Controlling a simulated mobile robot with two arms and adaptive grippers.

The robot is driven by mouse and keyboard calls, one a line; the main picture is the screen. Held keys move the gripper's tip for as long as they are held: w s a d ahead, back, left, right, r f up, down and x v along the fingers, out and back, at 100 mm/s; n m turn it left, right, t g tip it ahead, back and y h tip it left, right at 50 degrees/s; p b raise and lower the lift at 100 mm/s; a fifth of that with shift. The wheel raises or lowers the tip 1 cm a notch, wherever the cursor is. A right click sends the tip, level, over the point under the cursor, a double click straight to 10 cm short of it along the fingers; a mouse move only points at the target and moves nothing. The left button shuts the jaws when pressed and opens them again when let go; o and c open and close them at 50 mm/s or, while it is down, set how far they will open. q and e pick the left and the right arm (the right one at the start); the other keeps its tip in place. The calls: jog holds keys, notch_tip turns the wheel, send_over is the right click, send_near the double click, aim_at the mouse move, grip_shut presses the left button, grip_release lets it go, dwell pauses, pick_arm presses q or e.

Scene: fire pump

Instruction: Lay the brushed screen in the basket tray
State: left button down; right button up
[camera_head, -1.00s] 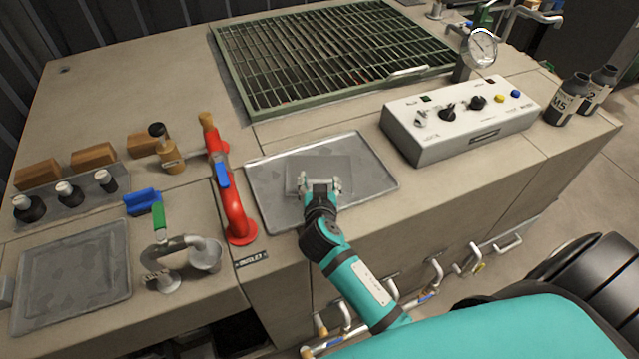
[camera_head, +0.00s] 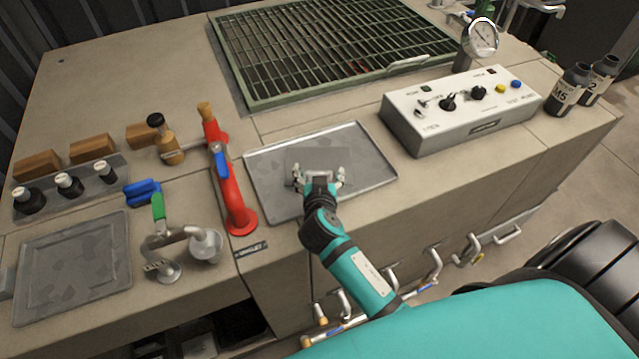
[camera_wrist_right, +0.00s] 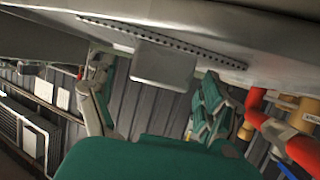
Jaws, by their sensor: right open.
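The screen (camera_head: 313,157) is a thin, flat grey rectangle in the middle of the shallow grey metal tray (camera_head: 372,178) on the bench. It appears to lie on the tray floor; its near part is hidden by my right gripper. My right gripper (camera_head: 319,174) is over the near part of the screen, with its fingers spread apart. In the right wrist view the screen (camera_wrist_right: 163,66) shows between the open fingers, apart from both, close to a grey surface with a dotted strip. My left gripper is in neither view.
A red pipe with a blue lever (camera_head: 231,190) stands just left of the tray. A white control box (camera_head: 455,120) is to its right, and a green-framed grate (camera_head: 250,85) behind. Another grey tray (camera_head: 75,265), a blue brush (camera_head: 142,193) and small bottles are further left.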

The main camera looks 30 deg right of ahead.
jog(key=b+v, duration=0.1)
jog(key=v, duration=1)
jog(key=shift+s+a, duration=0.15)
jog(key=shift+s, duration=0.2)
